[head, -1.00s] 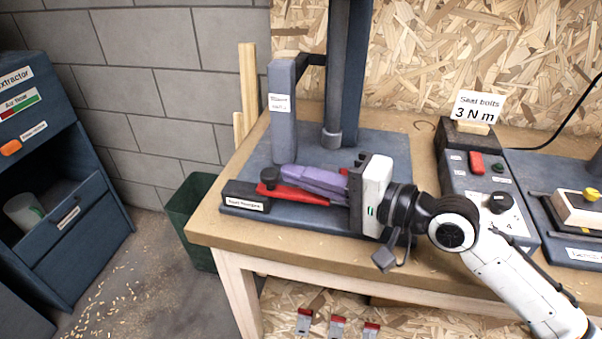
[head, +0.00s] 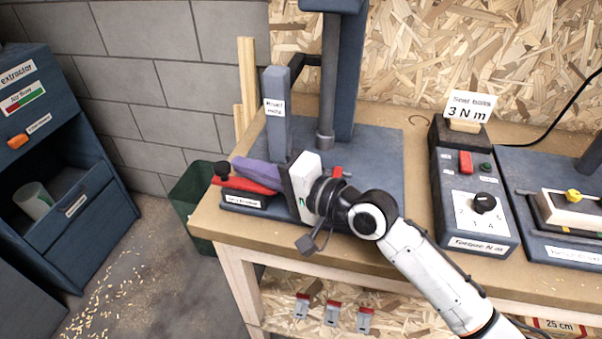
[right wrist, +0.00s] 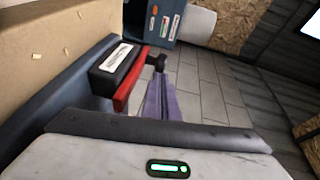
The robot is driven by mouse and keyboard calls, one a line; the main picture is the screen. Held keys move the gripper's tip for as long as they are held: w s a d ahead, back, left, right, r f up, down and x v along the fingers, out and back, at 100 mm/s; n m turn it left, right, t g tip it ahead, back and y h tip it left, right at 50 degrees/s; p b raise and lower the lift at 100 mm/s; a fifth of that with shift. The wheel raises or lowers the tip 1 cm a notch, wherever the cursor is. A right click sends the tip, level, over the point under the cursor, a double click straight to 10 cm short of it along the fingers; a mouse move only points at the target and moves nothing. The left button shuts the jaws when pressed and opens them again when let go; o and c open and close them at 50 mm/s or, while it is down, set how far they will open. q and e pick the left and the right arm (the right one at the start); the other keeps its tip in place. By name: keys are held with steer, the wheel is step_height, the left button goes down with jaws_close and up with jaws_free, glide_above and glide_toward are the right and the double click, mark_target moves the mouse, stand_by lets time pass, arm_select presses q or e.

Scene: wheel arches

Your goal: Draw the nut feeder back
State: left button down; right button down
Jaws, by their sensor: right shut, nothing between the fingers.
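The nut feeder is a red slide (head: 250,186) with a black knob (head: 222,169), on a dark labelled block (head: 246,200) at the press base's front left corner. The slide's knob end sticks out past the block's left end. My right gripper (head: 240,166) has its purple fingers shut and empty, pointing left just behind the slide, tips near the knob. In the right wrist view the fingers (right wrist: 167,84) lie beside the red slide (right wrist: 130,84), with the knob (right wrist: 157,61) just past the tips. Contact cannot be told. My left gripper is out of view.
The press column (head: 340,80) and a grey post (head: 277,115) stand behind my right gripper. A torque box (head: 470,200) with a dial stands to the right. A green bin (head: 192,205) is on the floor beyond the bench's left edge.

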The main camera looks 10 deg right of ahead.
steer(key=shift+s+a+r, duration=0.1)
steer(key=shift+s+a, duration=0.05)
steer(key=shift+a, duration=0.1)
steer(key=d+b, duration=0.1)
steer(key=d, duration=0.4)
steer(key=shift+r, duration=0.15)
steer(key=b+v, duration=0.1)
steer(key=v, duration=0.7)
steer(key=shift+s, duration=0.1)
steer(key=shift+s+d+r, duration=0.15)
steer(key=shift+s+d, duration=0.25)
steer(key=shift+d, duration=0.05)
